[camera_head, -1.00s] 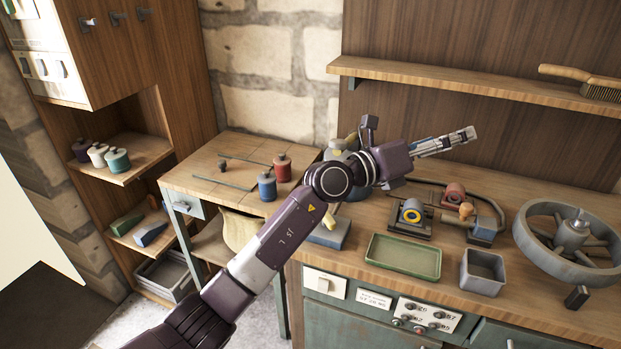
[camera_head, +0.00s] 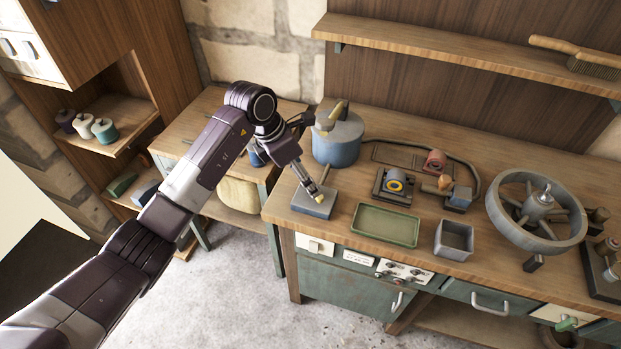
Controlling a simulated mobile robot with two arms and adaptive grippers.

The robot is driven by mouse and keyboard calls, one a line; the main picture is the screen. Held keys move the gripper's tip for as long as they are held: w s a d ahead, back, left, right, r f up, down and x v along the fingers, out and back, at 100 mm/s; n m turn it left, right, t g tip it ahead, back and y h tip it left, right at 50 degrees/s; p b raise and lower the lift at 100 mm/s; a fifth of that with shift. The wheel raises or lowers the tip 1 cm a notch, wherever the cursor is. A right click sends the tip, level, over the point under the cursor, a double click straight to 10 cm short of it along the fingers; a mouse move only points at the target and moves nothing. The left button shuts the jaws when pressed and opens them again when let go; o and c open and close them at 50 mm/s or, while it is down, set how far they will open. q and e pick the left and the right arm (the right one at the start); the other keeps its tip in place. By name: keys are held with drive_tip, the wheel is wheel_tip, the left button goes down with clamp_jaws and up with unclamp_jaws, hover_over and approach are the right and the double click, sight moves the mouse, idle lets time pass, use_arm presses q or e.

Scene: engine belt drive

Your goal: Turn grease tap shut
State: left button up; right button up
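A low blue block (camera_head: 312,209) with a small yellow piece (camera_head: 321,198) on it sits at the bench's front left corner; it looks like the grease tap, though I cannot tell for sure. My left gripper (camera_head: 316,190) points down at it, its tips beside or touching the yellow piece. The fingers look close together, but whether they are shut or holding the piece is too small to tell. Behind stands a large blue pot (camera_head: 337,150) with a yellowish handle-like part on top, close to my wrist. My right gripper is out of view.
A green tray (camera_head: 386,225), a grey square bin (camera_head: 454,240), a small pulley unit (camera_head: 395,186) and a large spoked wheel (camera_head: 538,213) stand to the right on the bench. A shelf with a brush (camera_head: 588,62) runs above. The floor in front is clear.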

use_arm(q)
drive_tip(key=shift+p+x, duration=0.75)
drive_tip(key=shift+x, duration=2.35)
drive_tip(key=shift+d, duration=0.1)
drive_tip(key=shift+c, duration=0.6)
drive_tip(key=c, duration=1)
